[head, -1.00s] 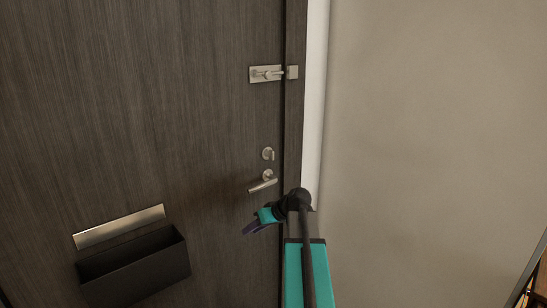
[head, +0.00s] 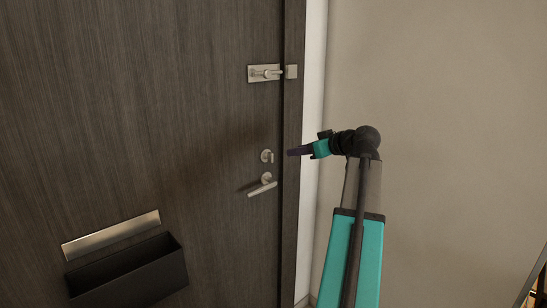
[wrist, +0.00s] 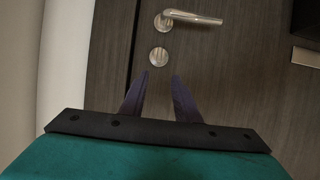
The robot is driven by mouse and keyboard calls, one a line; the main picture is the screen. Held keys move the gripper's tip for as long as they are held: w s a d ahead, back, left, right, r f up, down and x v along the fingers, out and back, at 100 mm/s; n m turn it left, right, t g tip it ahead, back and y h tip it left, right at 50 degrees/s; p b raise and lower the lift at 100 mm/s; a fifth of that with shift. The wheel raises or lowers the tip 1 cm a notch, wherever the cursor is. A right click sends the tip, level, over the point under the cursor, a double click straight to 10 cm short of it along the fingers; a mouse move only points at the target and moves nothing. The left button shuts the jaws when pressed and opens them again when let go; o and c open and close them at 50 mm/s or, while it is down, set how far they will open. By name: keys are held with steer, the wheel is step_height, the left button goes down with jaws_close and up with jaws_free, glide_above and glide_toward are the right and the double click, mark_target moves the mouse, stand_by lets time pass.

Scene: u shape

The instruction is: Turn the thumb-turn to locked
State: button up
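The thumb-turn (head: 267,156) is a small round metal plate with a turn piece on the dark door, just above the lever handle (head: 262,185). In the head view its turn piece looks roughly upright. In the wrist view the thumb-turn (wrist: 159,54) lies ahead of the fingertips, with the handle (wrist: 192,17) beyond it. My gripper (head: 292,152) is to the right of the thumb-turn at about its height, apart from it. In the wrist view the two dark fingers of my gripper (wrist: 160,77) are spread with nothing between them.
A slide bolt (head: 264,73) is higher on the door, reaching a catch (head: 291,72) on the frame. A metal mail flap (head: 111,235) and black box (head: 128,272) are lower left. The wall (head: 430,100) on the right is bare.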

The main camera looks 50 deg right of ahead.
mark_target(273, 155)
steer(key=shift+d, duration=0.1)
steer(key=p+x, duration=0.2)
steer(key=x, duration=1.2)
steer(key=shift+s+f, duration=0.15)
